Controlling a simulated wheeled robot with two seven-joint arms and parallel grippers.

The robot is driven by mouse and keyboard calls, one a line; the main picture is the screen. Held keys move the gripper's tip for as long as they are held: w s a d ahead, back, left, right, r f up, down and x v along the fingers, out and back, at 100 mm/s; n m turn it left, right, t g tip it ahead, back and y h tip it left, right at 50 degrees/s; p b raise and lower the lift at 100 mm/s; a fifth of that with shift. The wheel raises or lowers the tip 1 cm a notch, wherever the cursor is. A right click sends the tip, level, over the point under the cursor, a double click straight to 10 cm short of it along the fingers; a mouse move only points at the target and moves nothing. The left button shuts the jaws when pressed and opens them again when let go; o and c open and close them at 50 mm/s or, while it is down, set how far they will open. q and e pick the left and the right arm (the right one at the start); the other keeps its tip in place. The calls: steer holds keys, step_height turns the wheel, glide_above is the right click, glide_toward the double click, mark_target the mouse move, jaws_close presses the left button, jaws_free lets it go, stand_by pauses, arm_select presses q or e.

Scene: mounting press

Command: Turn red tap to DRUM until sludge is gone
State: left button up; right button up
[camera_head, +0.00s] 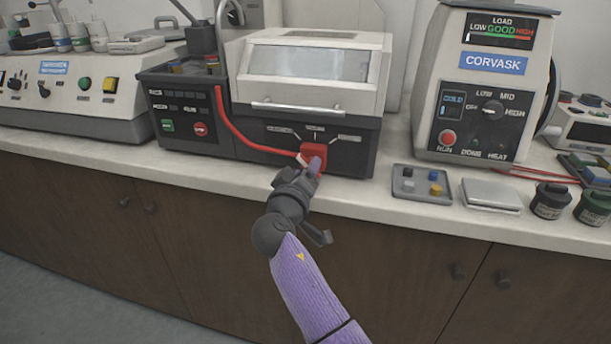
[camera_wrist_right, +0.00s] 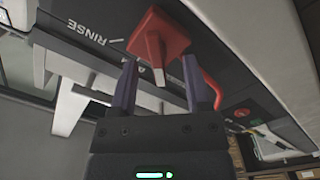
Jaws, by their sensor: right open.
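The red tap (camera_head: 316,150) is on the dark front panel of the hooded machine (camera_head: 312,95). A red hose runs to it from the left. Three small labels sit above the tap; in the head view they are too small to read. In the right wrist view the red tap (camera_wrist_right: 160,34) has a pale bar on it, and the word RINSE is beside it. My right gripper (camera_head: 310,164) is open in front of the tap. Its two fingers (camera_wrist_right: 159,70) stand on either side of the pale bar, apart from each other. No sludge can be made out. My left gripper is out of view.
A CORVASK heating unit (camera_head: 486,85) stands to the right. A grey tray (camera_head: 425,186) with small coloured blocks, a pale flat box (camera_head: 491,194) and dark jars (camera_head: 551,202) line the counter's front. A control unit (camera_head: 70,90) stands at left.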

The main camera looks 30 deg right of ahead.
steer(key=shift+w+d, duration=0.2)
steer(key=shift+d, duration=0.25)
steer(key=shift+w+d, duration=0.1)
jaws_close()
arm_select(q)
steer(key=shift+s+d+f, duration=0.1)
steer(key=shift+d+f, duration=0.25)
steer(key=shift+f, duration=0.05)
